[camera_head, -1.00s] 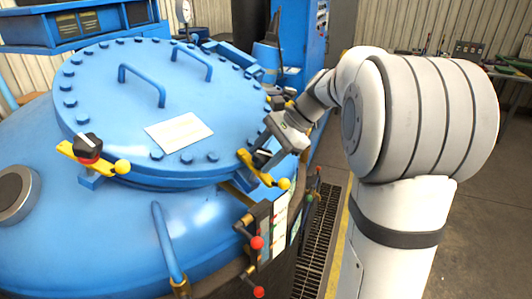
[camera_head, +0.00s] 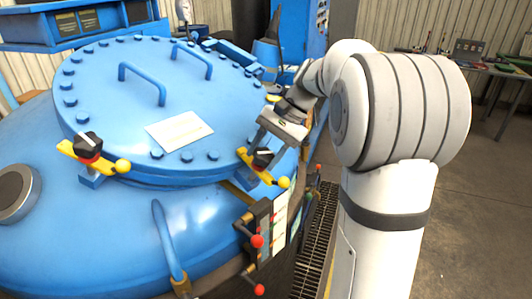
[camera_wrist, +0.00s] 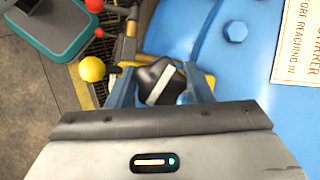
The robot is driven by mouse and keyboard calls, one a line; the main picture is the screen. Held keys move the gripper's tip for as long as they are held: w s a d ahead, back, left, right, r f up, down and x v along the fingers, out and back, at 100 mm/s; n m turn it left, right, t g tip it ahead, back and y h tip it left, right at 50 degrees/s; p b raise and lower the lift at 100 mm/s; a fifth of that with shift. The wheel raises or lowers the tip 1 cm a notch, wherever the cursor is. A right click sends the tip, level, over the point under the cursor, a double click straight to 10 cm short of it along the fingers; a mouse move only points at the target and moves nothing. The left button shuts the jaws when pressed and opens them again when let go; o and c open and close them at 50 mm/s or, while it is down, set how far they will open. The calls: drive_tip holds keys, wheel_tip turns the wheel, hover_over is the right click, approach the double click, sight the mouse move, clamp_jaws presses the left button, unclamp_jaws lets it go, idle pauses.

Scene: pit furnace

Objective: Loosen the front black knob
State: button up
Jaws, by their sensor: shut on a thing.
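A black knob (camera_head: 263,158) with a white stripe sits on a yellow clamp bar (camera_head: 245,158) with a yellow ball end, at the right front of the blue lid (camera_head: 130,85). My gripper (camera_head: 264,150) reaches down to this knob from above right. In the wrist view the knob (camera_wrist: 160,82) lies between my fingers (camera_wrist: 161,90), its stripe running diagonally. My gripper is shut on it. A second black knob (camera_head: 88,144) on a similar yellow clamp stands at the lid's left front, apart from my gripper.
Red-ball levers (camera_head: 257,241) and a blue curved pipe (camera_head: 166,240) stand in front of the lid. Blue bolts ring the lid, and two handles rise from it. A floor grating (camera_head: 316,240) lies at right. Open floor is beyond my arm.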

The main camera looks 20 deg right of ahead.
drive_tip(key=shift+s+f, duration=0.1)
drive_tip(key=shift+f, duration=0.05)
drive_tip(key=o, duration=1)
drive_tip(key=shift+r, duration=0.2)
drive_tip(key=v, duration=0.7)
drive_tip(key=shift+r+b, duration=0.25)
drive_tip(key=shift+b, duration=0.15)
drive_tip(key=shift+d, duration=0.1)
drive_tip(key=s+a+f+n+t+h, duration=0.2)
drive_tip(key=s+f, duration=0.4)
drive_tip(key=s, duration=0.5)
drive_tip(key=s+a+f+n+t+h, duration=0.2)
drive_tip(key=s+f+n+h, duration=0.2)
drive_tip(key=s, duration=0.6)
wheel_tip(320, 180, down, 4)
drive_tip(key=shift+s+a+r+n+h+b, duration=0.15)
drive_tip(key=shift+s+a+n+h+b, duration=0.25)
drive_tip(key=shift+n, duration=0.6)
